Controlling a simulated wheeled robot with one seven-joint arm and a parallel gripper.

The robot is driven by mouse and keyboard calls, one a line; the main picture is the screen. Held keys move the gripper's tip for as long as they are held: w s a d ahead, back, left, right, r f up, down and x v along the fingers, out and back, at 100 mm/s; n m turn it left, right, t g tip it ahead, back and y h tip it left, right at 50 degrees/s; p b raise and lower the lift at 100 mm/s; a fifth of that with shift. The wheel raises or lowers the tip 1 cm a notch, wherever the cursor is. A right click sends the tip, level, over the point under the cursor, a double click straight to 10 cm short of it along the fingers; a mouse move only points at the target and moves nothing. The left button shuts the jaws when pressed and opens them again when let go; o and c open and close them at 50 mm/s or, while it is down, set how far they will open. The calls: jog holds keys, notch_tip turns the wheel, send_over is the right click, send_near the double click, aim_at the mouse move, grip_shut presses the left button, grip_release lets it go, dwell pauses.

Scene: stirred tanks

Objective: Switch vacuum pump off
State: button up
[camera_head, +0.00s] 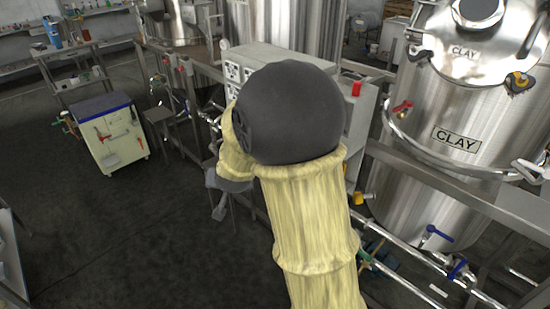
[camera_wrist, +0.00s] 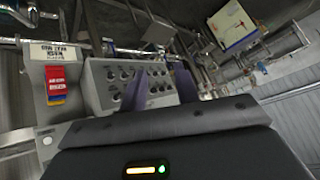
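No part in view can be read for certain as the vacuum pump or its switch. A grey control panel with several dark knobs (camera_wrist: 110,85) lies beyond my gripper (camera_wrist: 161,72) in the wrist view. The gripper's two purplish fingers stand apart with nothing visible between them, in front of the panel's right part. Left of the knobs is a pale box face (camera_wrist: 40,75) with a printed label and a red, yellow and blue piece (camera_wrist: 55,85). In the head view the panel cabinet (camera_head: 285,57) is partly hidden by my arm, and the gripper cannot be clearly made out.
A red piece (camera_head: 356,88) sits on the cabinet's right side. A large steel tank labelled CLAY (camera_head: 440,110) stands at right behind rails and pipes with blue-handled valves (camera_head: 437,233). A cream cabinet with a blue-edged top (camera_head: 112,135) stands at left. The dark floor (camera_head: 120,235) at front left is clear.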

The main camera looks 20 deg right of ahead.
jog(key=w+d+f+m+t+h+b, duration=0.2)
jog(key=w+m+h, duration=0.2)
jog(key=w, duration=0.3)
jog(key=w+d+f+m+t+h+b, duration=0.1)
jog(key=w+d+m+h+b, duration=0.15)
jog(key=w, duration=0.35)
jog(key=f+m+g+h, duration=0.1)
jog(key=m+h, duration=0.2)
jog(key=s+f+m+g+h+b, duration=0.1)
jog(key=f+m+g+h, duration=0.1)
jog(key=h, duration=0.1)
jog(key=s+d+f+m+g+h+b, duration=0.1)
jog(key=f+m+g+h, duration=0.1)
jog(key=m+h, duration=0.1)
jog(key=shift+f+m+h, duration=0.2)
jog(key=shift+m+h, duration=0.15)
jog(key=shift+w, duration=0.1)
jog(key=p+x, duration=0.1)
jog(key=x, duration=1.6)
jog(key=shift+d+f+p, duration=0.2)
jog(key=shift+d+p, duration=0.1)
jog(key=shift+c, duration=0.2)
